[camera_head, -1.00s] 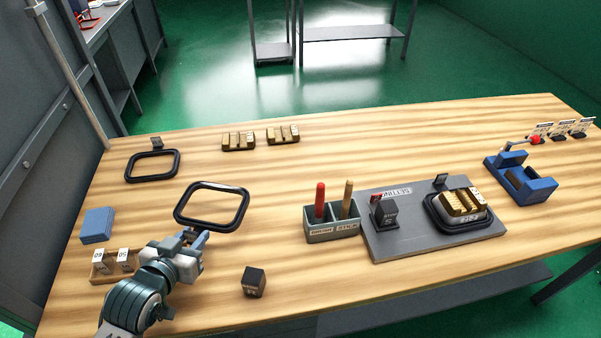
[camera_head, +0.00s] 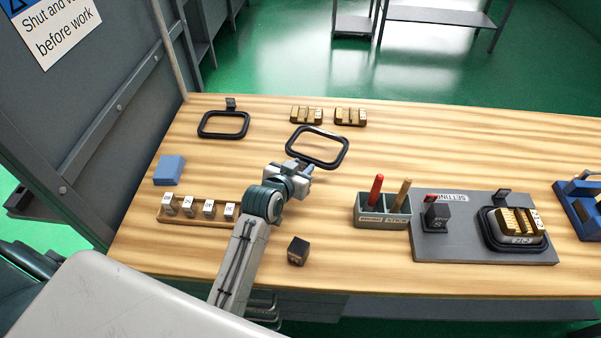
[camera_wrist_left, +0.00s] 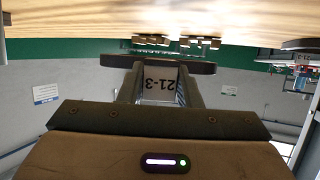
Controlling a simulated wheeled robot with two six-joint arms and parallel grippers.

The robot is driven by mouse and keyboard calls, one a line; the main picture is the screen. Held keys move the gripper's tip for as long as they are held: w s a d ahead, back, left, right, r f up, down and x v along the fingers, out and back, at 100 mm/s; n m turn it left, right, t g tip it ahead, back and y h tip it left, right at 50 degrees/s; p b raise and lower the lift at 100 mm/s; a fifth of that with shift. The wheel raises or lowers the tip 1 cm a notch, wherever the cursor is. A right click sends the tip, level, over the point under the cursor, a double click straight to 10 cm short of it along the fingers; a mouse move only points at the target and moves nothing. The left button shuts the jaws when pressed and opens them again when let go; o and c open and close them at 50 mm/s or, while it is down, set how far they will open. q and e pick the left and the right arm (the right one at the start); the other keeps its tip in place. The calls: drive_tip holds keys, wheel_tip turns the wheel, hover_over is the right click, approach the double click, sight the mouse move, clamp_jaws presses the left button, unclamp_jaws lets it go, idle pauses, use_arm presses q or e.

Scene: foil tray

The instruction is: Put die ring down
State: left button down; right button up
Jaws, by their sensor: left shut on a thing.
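My left gripper (camera_head: 304,170) is shut on the tab of a black die ring (camera_head: 344,153), a rounded rectangular frame. In the left wrist view, the tab marked 21-3 (camera_wrist_left: 160,84) sits between the fingers (camera_wrist_left: 158,92), and the ring's dark edge (camera_wrist_left: 202,67) shows behind it. The ring appears held above the table, apart from it. A second black ring (camera_head: 220,137) with an upright tab lies at the back left of the table. Another black ring (camera_head: 487,236) surrounds a brass die block on the grey plate. My right gripper is not in view.
Two brass block sets (camera_head: 306,115) lie at the back. A wooden rack of numbered blocks (camera_head: 190,222), a blue block (camera_head: 168,170) and a dark cube (camera_head: 298,250) are nearer. A handled-tool caddy (camera_head: 383,222) and grey plate (camera_head: 440,250) stand right. Table between the rings is clear.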

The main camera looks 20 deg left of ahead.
use_arm(q)
wheel_tip(320, 180, down, 3)
drive_tip(key=shift+s+p, duration=0.1)
drive_tip(key=shift+p, duration=0.4)
drive_tip(key=shift+f, duration=0.15)
drive_tip(key=shift+f, duration=0.1)
